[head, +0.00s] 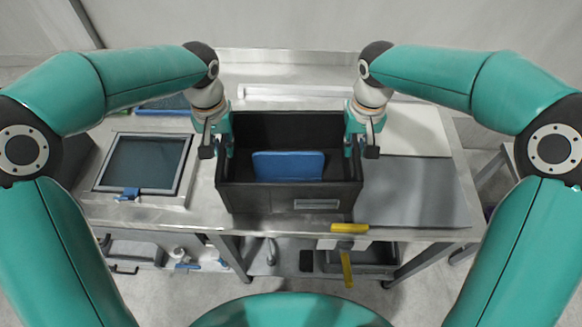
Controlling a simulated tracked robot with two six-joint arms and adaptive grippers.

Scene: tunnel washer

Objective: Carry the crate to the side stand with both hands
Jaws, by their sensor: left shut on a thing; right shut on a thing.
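A black crate (270,197) is in the middle of the head view, over the steel bench. A blue flat item (288,166) stands inside it. My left gripper (222,147) is shut on the crate's left side wall. My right gripper (356,147) is shut on the crate's right side wall. The crate looks level; whether its base touches the bench cannot be told. I cannot make out for certain which surface is the side stand.
A framed dark panel (145,163) lies on the steel bench (100,212) at left. A grey mat (425,192) and a white board (418,130) lie at right, both clear. A yellow-handled item (348,228) is at the front edge. Part of another table (497,180) shows far right.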

